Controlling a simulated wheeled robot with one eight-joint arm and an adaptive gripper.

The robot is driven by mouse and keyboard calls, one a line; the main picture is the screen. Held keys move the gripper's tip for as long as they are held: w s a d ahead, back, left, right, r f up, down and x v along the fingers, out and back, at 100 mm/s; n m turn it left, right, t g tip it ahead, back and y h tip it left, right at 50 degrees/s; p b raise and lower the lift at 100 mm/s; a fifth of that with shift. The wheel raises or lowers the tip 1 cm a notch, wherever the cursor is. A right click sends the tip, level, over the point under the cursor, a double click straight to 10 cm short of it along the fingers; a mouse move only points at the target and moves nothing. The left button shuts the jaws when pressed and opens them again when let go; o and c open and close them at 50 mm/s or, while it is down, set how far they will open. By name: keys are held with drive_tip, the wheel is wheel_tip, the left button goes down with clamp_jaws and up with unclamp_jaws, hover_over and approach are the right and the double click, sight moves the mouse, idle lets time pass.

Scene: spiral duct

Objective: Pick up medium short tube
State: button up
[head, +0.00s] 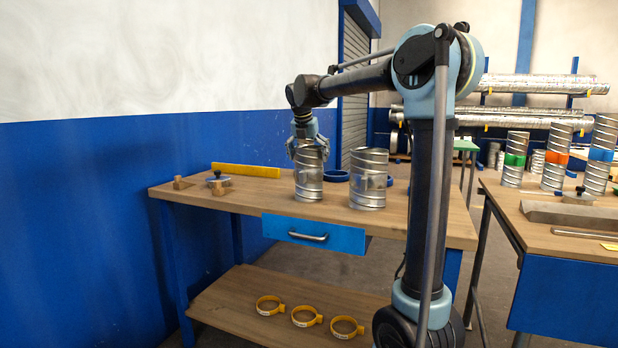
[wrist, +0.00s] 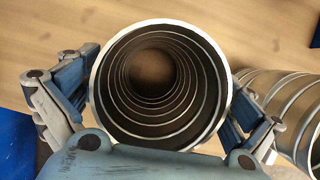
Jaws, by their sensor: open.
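Two short spiral metal tubes stand upright on the wooden workbench. The narrower tube (head: 309,180) is on the left, and the wider tube (head: 368,182) is just right of it. No label shows which one is the medium tube. My gripper (head: 308,146) is directly above the narrower tube, pointing down, with its fingers at the top rim. In the wrist view I look down into the open round mouth of this tube (wrist: 160,22). The fingers are open on its left and right sides; whether they touch it I cannot tell. The wider tube (wrist: 275,95) lies at the right edge there.
The workbench (head: 240,203) also holds a yellow bar (head: 246,170), small wooden blocks (head: 183,183) at the left and blue rings (head: 336,176) behind the tubes. Yellow ring clamps (head: 307,316) lie on the lower shelf. A second bench with colour-banded tubes (head: 514,160) stands right.

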drive_tip(key=shift+x, duration=0.8)
drive_tip(key=c, duration=1.5)
